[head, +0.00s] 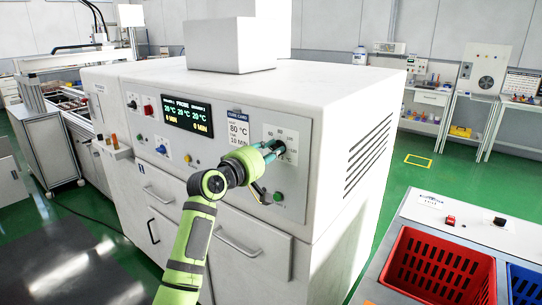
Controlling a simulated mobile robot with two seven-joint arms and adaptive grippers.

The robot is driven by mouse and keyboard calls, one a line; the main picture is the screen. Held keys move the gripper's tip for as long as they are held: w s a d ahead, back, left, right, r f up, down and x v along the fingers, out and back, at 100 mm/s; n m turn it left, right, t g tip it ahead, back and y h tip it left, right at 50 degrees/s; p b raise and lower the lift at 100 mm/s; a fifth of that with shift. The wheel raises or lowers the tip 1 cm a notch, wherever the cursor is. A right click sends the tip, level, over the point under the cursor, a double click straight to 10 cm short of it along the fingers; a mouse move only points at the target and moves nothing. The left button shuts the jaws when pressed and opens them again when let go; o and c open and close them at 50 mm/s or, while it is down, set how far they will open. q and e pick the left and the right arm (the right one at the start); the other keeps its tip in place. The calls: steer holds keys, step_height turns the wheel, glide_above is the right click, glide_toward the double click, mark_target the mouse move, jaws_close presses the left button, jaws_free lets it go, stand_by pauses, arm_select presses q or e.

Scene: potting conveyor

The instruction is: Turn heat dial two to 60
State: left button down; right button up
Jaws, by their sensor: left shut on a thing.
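My left gripper (272,150) reaches in front of the right end of the white oven's control panel and is shut on a dial there. The dial itself is hidden behind the fingers, so I cannot tell which way it points. Its white scale plate (280,133) shows small numbers, which look like 60, 80 and 100, above and right of the gripper. A dark display (187,115) on the panel reads 20 °C in several places and 0 MIN twice. My right gripper is out of view.
A cure card (238,131) reading 80 °C and 10 MIN is left of the gripper. Colored knobs, including a blue one (161,149), sit farther left. Oven drawer handles (238,243) stick out below. A red crate (440,265) stands at the lower right.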

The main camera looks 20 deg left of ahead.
arm_select(q)
steer(key=m+b, duration=0.1)
steer(key=m, duration=0.2)
steer(key=shift+m, duration=0.4)
stand_by(0.4)
steer(key=c, duration=1.1)
jaws_free()
steer(key=shift+s, duration=0.1)
steer(key=v, duration=1.2)
